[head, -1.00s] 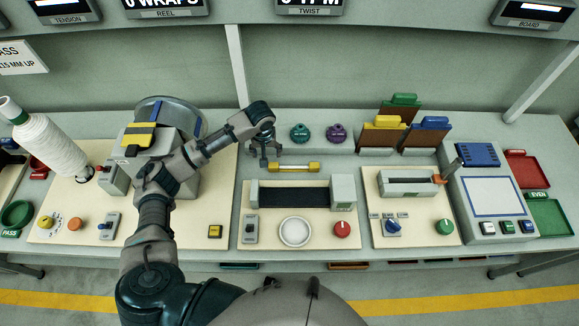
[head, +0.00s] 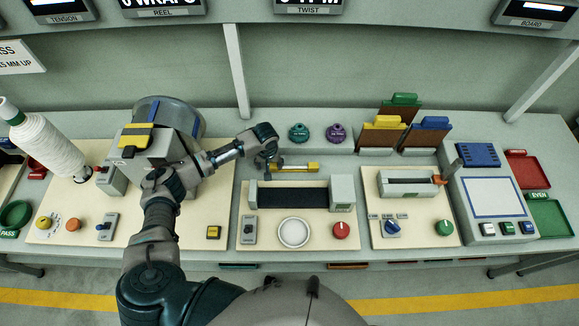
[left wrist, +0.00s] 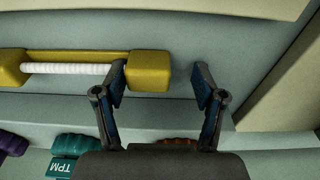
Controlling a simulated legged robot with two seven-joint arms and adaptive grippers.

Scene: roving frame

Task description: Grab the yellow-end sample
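The yellow-end sample (head: 298,168) is a white rod with a yellow block at each end. It lies crosswise behind the dark slot of the middle panel. My left gripper (head: 267,165) is over its left end in the head view and partly hides it. In the left wrist view the sample shows at upper left, with its white rod (left wrist: 68,68) clear. My left gripper (left wrist: 160,85) is open there, one finger in front of the rod-side edge of the near yellow block (left wrist: 149,71), the other beyond its outer side. Contact cannot be told. My right gripper is not in view.
Green (head: 299,132) and purple (head: 336,133) knobs sit behind the sample. The dark slot (head: 293,197) with grey end blocks lies in front. A white thread spool (head: 50,147) leans at left. Upright brown boards (head: 382,133) with coloured tops stand at right.

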